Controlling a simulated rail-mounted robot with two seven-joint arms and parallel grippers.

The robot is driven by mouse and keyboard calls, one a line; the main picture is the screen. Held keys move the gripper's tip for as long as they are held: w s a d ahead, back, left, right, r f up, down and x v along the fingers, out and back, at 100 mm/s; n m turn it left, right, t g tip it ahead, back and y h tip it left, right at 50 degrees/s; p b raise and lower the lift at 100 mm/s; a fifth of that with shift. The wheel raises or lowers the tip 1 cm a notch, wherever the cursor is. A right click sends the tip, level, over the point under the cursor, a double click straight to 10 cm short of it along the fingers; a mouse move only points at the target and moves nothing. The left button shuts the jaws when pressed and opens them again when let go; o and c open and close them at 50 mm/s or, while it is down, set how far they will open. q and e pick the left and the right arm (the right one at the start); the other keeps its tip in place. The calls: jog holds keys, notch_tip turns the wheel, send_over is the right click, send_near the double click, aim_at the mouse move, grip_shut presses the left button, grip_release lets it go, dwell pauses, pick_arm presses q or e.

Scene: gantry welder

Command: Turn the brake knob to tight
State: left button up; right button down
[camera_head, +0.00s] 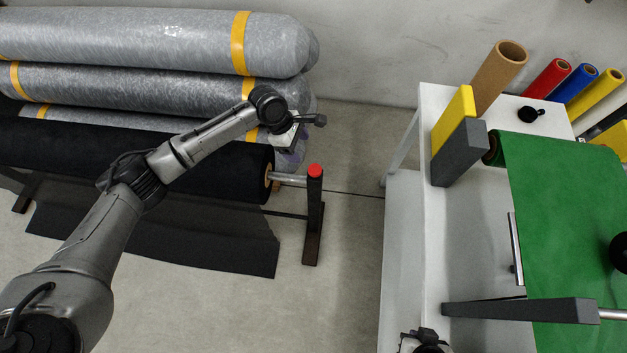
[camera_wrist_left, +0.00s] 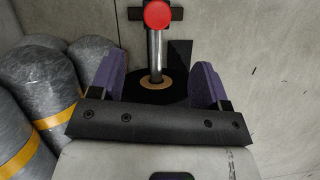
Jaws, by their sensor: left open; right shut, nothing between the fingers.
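The red round knob (camera_head: 315,171) tops a dark upright post at the end of the black fabric roll's metal bar. It also shows at the top of the left wrist view (camera_wrist_left: 157,14). My left gripper (camera_head: 290,158) is just left of and behind the knob in the head view. In the left wrist view its purple fingers (camera_wrist_left: 160,68) are open and empty, with the bar and roll end between them in the picture. The knob lies beyond the fingertips, apart from them. My right gripper (camera_head: 424,342) shows only partly at the bottom edge; its fingertips are hidden.
The black roll (camera_head: 130,150) lies below stacked grey wrapped rolls (camera_head: 150,40). A white table (camera_head: 455,225) at right bears green fabric (camera_head: 565,210), yellow and grey blocks, a cardboard tube (camera_head: 500,75) and a grey bar (camera_head: 520,310). Floor between post and table is clear.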

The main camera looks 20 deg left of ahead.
aim_at(314, 169)
pick_arm(q)
jog(key=b+x, duration=0.2)
jog(key=x, duration=0.5)
jog(key=b+x, duration=0.2)
jog(key=x, duration=0.4)
jog(key=shift+w+f, duration=0.25)
jog(key=shift+f, duration=0.15)
